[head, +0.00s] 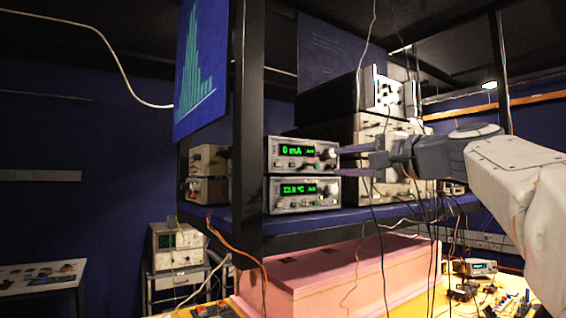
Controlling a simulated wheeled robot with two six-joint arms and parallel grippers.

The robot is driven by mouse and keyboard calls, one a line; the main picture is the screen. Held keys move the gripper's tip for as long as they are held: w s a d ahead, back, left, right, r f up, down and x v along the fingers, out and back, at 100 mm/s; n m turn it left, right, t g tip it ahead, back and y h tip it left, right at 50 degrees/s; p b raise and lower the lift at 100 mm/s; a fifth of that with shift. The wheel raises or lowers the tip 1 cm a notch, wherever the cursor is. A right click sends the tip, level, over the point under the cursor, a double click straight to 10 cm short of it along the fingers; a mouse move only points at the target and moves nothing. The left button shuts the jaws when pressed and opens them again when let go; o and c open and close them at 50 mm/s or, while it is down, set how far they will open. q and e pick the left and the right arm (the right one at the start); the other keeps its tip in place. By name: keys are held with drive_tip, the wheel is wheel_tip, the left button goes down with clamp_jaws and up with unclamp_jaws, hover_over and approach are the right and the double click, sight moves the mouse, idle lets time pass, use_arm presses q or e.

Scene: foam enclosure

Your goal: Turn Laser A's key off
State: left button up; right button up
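Two stacked cream instruments sit on the blue shelf. The upper unit (285,162) shows green digits reading 0 mA, and the lower unit (284,204) shows a temperature in °C that looks like 23.0. Both have small knobs and sockets below the display; I cannot make out a key or a Laser A label. My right gripper (339,161) comes in from the right with its fingers apart, one above the other. Its fingertips are at the right end of the upper unit's front, near a pale round knob (333,153); I cannot tell whether they touch. My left gripper is out of view.
A black post (248,120) stands just left of the units. Cables hang to the right, around my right arm. A pink foam box (345,270) lies under the blue shelf (320,219). More instruments (384,94) are stacked behind the gripper.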

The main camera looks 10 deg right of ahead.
sight(313, 165)
drive_tip(key=p+x, duration=0.4)
drive_tip(key=x, duration=0.5)
drive_tip(key=shift+w+f, duration=0.1)
drive_tip(key=shift+f, duration=0.05)
clamp_jaws()
